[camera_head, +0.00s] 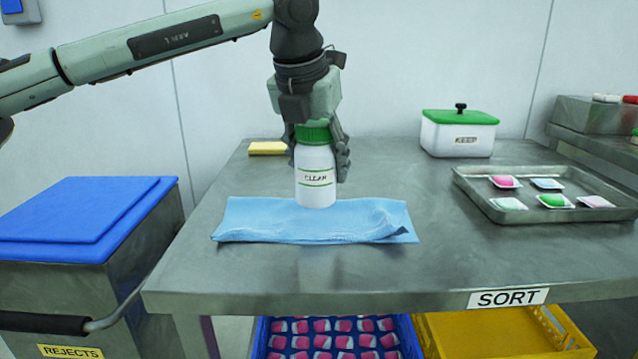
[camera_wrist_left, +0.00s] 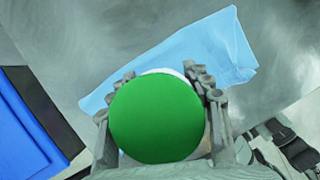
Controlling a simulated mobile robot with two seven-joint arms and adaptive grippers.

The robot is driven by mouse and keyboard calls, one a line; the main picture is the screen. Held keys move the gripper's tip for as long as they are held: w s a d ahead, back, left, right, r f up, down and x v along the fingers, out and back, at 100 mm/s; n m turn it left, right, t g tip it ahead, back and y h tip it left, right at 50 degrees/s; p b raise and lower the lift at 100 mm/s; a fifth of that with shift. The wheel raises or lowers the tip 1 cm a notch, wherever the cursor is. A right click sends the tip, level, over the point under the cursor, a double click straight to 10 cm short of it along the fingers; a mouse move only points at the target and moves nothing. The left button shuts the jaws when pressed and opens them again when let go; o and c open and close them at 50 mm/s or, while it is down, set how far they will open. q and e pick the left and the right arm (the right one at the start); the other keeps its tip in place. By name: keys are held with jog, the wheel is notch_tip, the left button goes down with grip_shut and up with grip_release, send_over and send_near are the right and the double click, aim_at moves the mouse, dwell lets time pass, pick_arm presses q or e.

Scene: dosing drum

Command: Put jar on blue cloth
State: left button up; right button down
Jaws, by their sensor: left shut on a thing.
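A white jar (camera_head: 316,178) with a green lid and a label reading "CLEAN" is upright at the back edge of the blue cloth (camera_head: 290,232). My left gripper (camera_head: 318,152) is shut on the jar from above, its fingers on both sides below the lid. I cannot tell whether the jar's base touches the cloth or hangs just above it. In the left wrist view the green lid (camera_wrist_left: 157,118) fills the middle between the fingers, and the blue cloth (camera_wrist_left: 222,50) shows behind it. My right gripper is in neither view.
A yellow sponge (camera_head: 267,148) lies at the table's back left. A white box with a green lid (camera_head: 458,135) and a metal tray (camera_head: 500,216) with several small packs stand on the right. A rejects bin with a blue lid (camera_head: 75,215) is left. The table's front is clear.

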aim_at(319, 194)
pick_arm(q)
notch_tip(319, 194, down, 4)
jog(key=shift+r, duration=0.1)
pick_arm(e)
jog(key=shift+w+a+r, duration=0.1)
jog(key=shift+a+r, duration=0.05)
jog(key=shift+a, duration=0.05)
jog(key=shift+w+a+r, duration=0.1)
pick_arm(q)
jog(key=shift+f, duration=0.2)
jog(key=shift+s+f+b, duration=0.1)
jog(key=shift+f+b, duration=0.15)
jog(key=shift+b, duration=0.15)
jog(key=shift+f, duration=0.15)
grip_shut()
jog(key=shift+f+b, duration=0.2)
jog(key=shift+b, duration=0.1)
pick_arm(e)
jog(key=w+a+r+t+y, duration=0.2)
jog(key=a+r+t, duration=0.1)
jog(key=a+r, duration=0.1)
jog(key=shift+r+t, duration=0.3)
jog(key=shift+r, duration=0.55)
